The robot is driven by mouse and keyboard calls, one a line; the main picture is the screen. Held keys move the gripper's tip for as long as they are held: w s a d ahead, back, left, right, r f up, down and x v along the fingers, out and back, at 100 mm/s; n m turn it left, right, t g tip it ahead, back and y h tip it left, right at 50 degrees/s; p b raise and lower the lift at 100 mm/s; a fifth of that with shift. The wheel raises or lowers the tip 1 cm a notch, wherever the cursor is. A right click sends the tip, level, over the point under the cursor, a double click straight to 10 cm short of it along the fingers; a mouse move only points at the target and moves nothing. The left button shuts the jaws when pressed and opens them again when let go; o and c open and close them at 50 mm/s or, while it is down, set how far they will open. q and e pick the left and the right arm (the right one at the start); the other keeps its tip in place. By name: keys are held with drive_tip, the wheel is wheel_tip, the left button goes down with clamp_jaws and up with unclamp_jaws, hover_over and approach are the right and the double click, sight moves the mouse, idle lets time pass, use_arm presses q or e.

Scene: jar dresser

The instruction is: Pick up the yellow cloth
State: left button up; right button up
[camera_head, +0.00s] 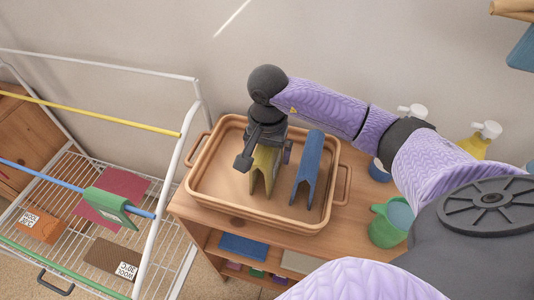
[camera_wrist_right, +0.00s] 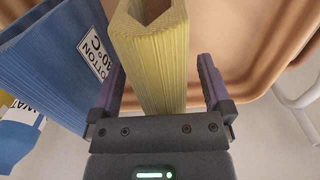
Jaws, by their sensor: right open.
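The yellow cloth (camera_head: 262,170) stands folded like a tent in the tan tray (camera_head: 216,163) on the dresser. My right gripper (camera_head: 266,150) is above it, pointing down, and hides its upper part. In the right wrist view the yellow cloth (camera_wrist_right: 152,60) lies between the two fingers of the open right gripper (camera_wrist_right: 165,95), with a gap visible at the right finger. A blue cloth (camera_head: 308,165) stands close by on the right in the tray; it also shows in the right wrist view (camera_wrist_right: 55,60) with a "COTTON 40°C" label. My left gripper is not in view.
A white drying rack (camera_head: 160,215) with coloured rods and a green cloth (camera_head: 110,207) stands at the left. A green mug (camera_head: 385,228) and several bottles, one yellow (camera_head: 474,146), stand right of the tray. The tray's left part is bare.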

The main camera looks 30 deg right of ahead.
drive_tip(key=shift+w, duration=0.1)
clamp_jaws()
idle(0.3)
wheel_tip(320, 180, up, 9)
drive_tip(key=shift+r+p, duration=0.1)
drive_tip(key=shift+p, duration=0.6)
drive_tip(key=shift+r, duration=0.45)
